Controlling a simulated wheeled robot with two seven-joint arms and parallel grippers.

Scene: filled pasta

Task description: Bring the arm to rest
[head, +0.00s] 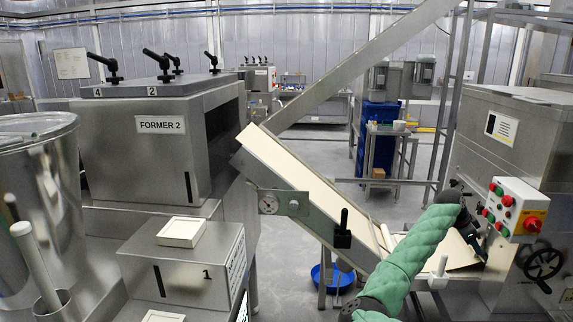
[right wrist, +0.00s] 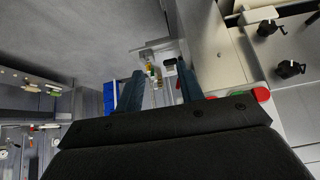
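My right arm, in a green quilted sleeve (head: 415,250), reaches up from the bottom of the head view. Its dark right gripper (head: 478,243) points down in front of the pale sloping sheet, left of the control box; I cannot tell if it touches anything. In the right wrist view the two fingers of the gripper (right wrist: 160,70) stand apart, with only background seen between them. My left arm and gripper are in neither view.
A control box (head: 516,209) with coloured buttons is close right of my right gripper. The belt (head: 300,175) slopes down from Former 2 (head: 160,124). A steel drum (head: 40,200) stands at the left. A blue bowl (head: 332,276) is low under the belt.

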